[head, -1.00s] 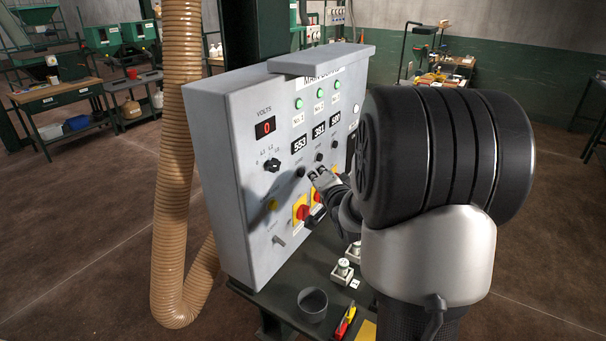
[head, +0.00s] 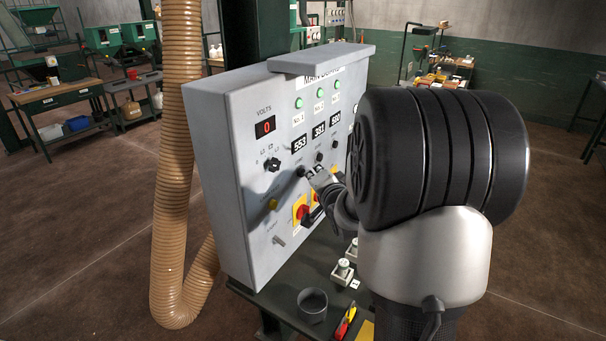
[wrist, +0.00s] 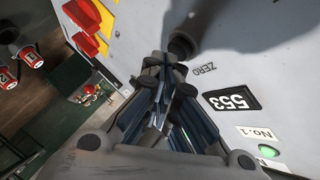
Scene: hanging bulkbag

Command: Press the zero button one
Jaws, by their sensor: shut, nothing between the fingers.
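The black zero button one (head: 300,172) is below the 553 display; in the wrist view the button (wrist: 181,46) is beside the word ZERO, with 553 and No.1 nearby. My gripper (head: 312,171) is shut and empty, its fingertips (wrist: 166,62) right at the button. I cannot tell whether they touch it. Another black zero button (head: 320,157) sits below the 381 display.
Red-and-yellow switches (head: 301,210) are below the buttons. A voltage display (head: 265,127) reads 0 above a rotary knob (head: 272,164). A dark table (head: 270,299) in front holds a grey cup (head: 312,305). A ribbed hose (head: 180,150) hangs left of the panel.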

